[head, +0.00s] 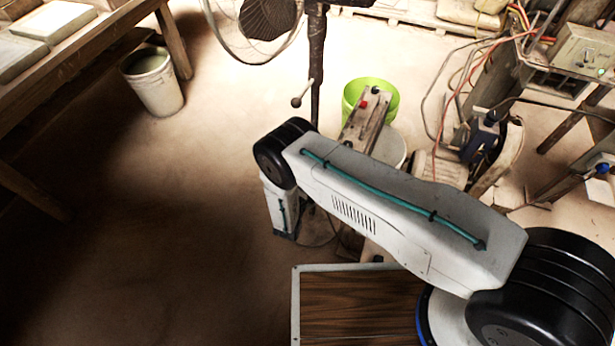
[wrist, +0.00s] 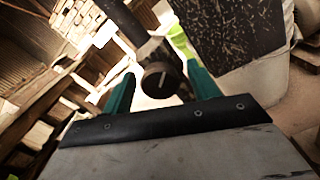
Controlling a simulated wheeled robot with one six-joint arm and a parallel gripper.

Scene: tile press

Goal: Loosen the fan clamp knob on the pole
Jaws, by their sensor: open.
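The clamp knob (wrist: 160,80) is a dark round cap with a pale line across its face, in the middle of the wrist view. It sits on a clamp on the dark pole (wrist: 118,22), which runs up to the left there. My gripper (wrist: 161,69) is open, with one teal finger on each side of the knob. I cannot tell whether either finger touches it. In the head view the pole (head: 316,60) stands at top centre beside the caged fan (head: 268,18). My gripper is hidden in the head view.
A pale-handled lever (head: 302,94) sticks out left of the pole. Cables and machinery (head: 480,130) crowd the right. Floor at left (head: 150,230) is clear.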

